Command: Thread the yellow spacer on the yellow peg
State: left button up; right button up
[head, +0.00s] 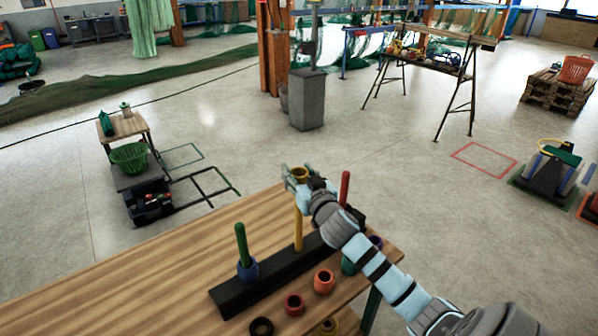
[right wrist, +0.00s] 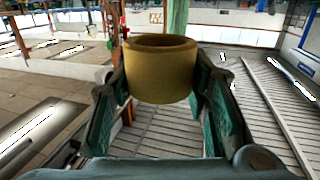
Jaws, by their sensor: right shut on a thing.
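The yellow spacer (right wrist: 161,70) is a short ring, held between the fingers of my right gripper (right wrist: 160,95) in the right wrist view. In the head view, my right gripper (head: 297,177) is shut on the yellow spacer (head: 300,172), at the top of the yellow peg (head: 298,225). The yellow peg stands upright in the middle of a black base (head: 240,294). I cannot tell whether the spacer is above the peg tip or just around it. The peg does not show in the right wrist view. My left gripper is not in view.
A green peg (head: 242,243) with a blue spacer (head: 247,269) stands on the left, and a red peg (head: 345,188) on the right. Red (head: 293,304), orange (head: 324,281) and black (head: 261,327) rings lie in front of the base. The wooden table (head: 150,290) is clear at left.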

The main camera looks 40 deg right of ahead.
jog(key=shift+f+b, duration=2.4)
jog(key=shift+f, duration=0.8)
jog(key=o, duration=1.2)
jog(key=v, duration=1.2)
